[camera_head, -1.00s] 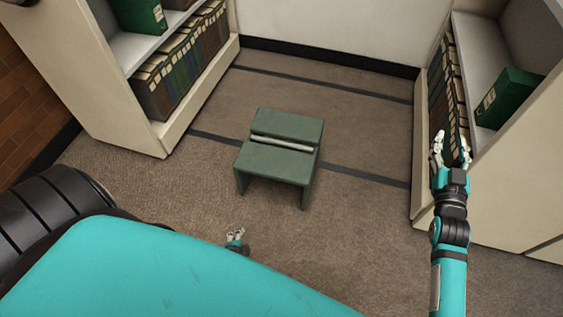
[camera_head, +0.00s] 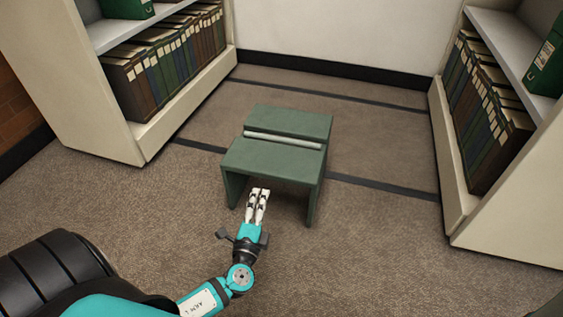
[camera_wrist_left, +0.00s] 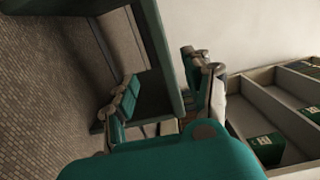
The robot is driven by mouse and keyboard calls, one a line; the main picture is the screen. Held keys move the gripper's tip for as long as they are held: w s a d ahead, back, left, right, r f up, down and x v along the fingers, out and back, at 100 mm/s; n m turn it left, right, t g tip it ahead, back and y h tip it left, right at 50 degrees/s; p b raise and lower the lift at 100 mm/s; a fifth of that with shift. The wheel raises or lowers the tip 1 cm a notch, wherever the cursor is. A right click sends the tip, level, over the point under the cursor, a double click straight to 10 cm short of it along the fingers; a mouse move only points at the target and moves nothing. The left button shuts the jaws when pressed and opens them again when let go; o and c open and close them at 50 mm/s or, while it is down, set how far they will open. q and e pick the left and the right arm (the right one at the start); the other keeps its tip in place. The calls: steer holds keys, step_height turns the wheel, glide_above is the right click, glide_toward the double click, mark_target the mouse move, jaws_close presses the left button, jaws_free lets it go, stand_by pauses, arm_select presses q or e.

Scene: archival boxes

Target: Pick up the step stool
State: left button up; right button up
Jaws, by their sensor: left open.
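The green step stool (camera_head: 278,158) stands upright on the carpet in the middle of the aisle, with a pale bar across its top. My left gripper (camera_head: 259,193) is low in front of the stool, its fingers pointing at the stool's open front between the two side legs. It is open and empty. In the left wrist view, a dark green panel of the stool (camera_wrist_left: 168,45) shows beyond and between the spread fingers of the left gripper (camera_wrist_left: 163,88). Whether a finger touches it, I cannot tell. My right gripper is out of view.
A left shelf unit (camera_head: 110,110) and a right shelf unit (camera_head: 455,180) hold rows of dark volumes and green boxes. A white wall (camera_head: 340,35) closes the aisle behind the stool. Bare carpet (camera_head: 370,240) lies in front and to the right.

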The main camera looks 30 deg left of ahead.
arm_select(q)
steer(key=b, duration=0.3)
glide_toward(273, 158)
steer(key=w, duration=0.1)
steer(key=w+a+f, duration=0.1)
steer(key=w, duration=0.2)
steer(key=shift+w+a+f, duration=0.3)
steer(key=shift+a, duration=0.1)
steer(key=b+x, duration=0.1)
steer(key=x, duration=0.4)
steer(key=shift+r, duration=0.15)
jaws_close()
steer(key=shift+w+r, duration=0.1)
steer(key=shift+r, duration=0.05)
